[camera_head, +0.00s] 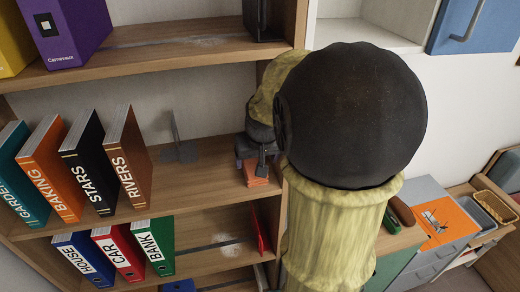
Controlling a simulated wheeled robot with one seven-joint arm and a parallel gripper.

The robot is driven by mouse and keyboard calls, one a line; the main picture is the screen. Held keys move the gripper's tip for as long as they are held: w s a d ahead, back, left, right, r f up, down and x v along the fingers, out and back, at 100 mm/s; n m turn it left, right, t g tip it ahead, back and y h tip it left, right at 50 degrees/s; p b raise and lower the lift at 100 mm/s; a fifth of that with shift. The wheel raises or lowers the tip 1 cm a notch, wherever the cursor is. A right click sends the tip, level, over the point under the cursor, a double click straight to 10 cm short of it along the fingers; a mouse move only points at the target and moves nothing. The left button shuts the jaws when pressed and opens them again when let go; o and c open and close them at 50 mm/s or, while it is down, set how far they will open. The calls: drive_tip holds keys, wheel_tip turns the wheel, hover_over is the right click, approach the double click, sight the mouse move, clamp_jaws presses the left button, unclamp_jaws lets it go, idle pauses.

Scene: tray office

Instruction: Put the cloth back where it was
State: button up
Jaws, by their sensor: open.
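A small orange-red folded item (254,177), which looks like the cloth, lies at the right end of the middle shelf (190,178). My gripper (260,162) is just above and behind it, with its jaws open. A dark finger comes down very close to the cloth; I cannot tell whether they touch. My arm hides the shelf to the right of it.
Several binders, including the RIVERS binder (128,158), stand left on the middle shelf beside a grey bookend (178,143). Pale dusty marks show on the upper shelf (130,58) and lower shelf (205,262). Bare shelf lies between bookend and gripper.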

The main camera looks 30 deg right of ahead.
drive_tip(key=v, duration=0.5)
drive_tip(key=shift+s+r+b, duration=0.1)
drive_tip(key=shift+r+b, duration=0.25)
drive_tip(key=shift+b, duration=0.05)
drive_tip(key=shift+a, duration=0.15)
drive_tip(key=s+a+f+n+g, duration=0.1)
drive_tip(key=s+a+f, duration=0.2)
drive_tip(key=a+f, duration=0.3)
drive_tip(key=s+a+f+n+y, duration=0.1)
drive_tip(key=s+a+f, duration=0.3)
drive_tip(key=f, duration=0.5)
drive_tip(key=shift+s+a+f+n+g, duration=0.15)
drive_tip(key=shift+a+n+g, duration=0.35)
drive_tip(key=shift+a, duration=0.65)
drive_tip(key=shift+f, duration=0.1)
drive_tip(key=b+x, duration=0.2)
drive_tip(key=s+b+x, duration=0.1)
drive_tip(key=b+x, duration=0.1)
drive_tip(key=shift+w+f+b, duration=0.1)
drive_tip(key=shift+f+b, duration=0.25)
drive_tip(key=shift+b, duration=0.05)
